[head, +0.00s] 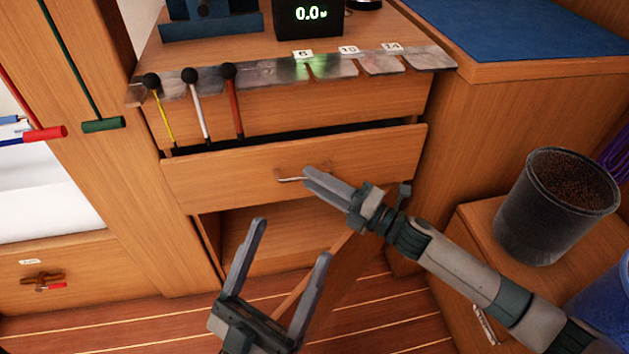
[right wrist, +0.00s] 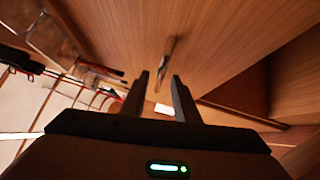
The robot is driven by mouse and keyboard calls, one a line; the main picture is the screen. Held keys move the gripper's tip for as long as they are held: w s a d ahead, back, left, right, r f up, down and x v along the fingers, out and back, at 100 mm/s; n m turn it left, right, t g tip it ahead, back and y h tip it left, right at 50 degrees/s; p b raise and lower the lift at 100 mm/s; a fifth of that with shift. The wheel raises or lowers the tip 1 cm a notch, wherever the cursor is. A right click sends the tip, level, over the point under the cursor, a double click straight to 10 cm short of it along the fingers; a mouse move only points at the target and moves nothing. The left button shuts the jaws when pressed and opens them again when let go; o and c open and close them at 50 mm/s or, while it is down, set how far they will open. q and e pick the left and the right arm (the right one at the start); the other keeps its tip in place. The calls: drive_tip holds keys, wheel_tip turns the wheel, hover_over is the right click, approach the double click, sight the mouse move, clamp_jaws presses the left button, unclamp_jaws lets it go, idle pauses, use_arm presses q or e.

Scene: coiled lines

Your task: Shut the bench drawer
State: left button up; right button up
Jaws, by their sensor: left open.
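The bench drawer (head: 370,160) is pulled part way out, with a dark gap above its wooden front. Its thin bar handle (head: 290,178) is on the front. My right gripper (head: 308,180) is close to the handle's right end. In the right wrist view its fingers (right wrist: 160,78) stand a little apart with nothing held, and the handle (right wrist: 169,55) shows just beyond the tips; I cannot tell whether they touch. My left gripper (head: 292,240) is open and empty, lower down in front of the open space under the drawer.
Several ball-ended rods (head: 195,100) hang from a metal strip above the drawer, near its left side. A lit display (head: 308,18) stands on the bench top. A dark bucket of granules (head: 545,225) stands on a wooden box at the right. The striped floor (head: 110,325) is clear at lower left.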

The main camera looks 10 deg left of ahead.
drive_tip(key=shift+w+a, duration=0.15)
drive_tip(key=shift+a, duration=0.15)
clamp_jaws()
drive_tip(key=w, duration=0.1)
drive_tip(key=w+a, duration=0.1)
drive_tip(key=w+b, duration=0.1)
drive_tip(key=w, duration=0.1)
drive_tip(key=shift+w+a+r, duration=0.1)
drive_tip(key=shift+a, duration=0.2)
unclamp_jaws()
use_arm(q)
drive_tip(key=shift+a+r+t, duration=0.6)
drive_tip(key=shift+r, duration=0.25)
use_arm(e)
drive_tip(key=shift+a, duration=0.1)
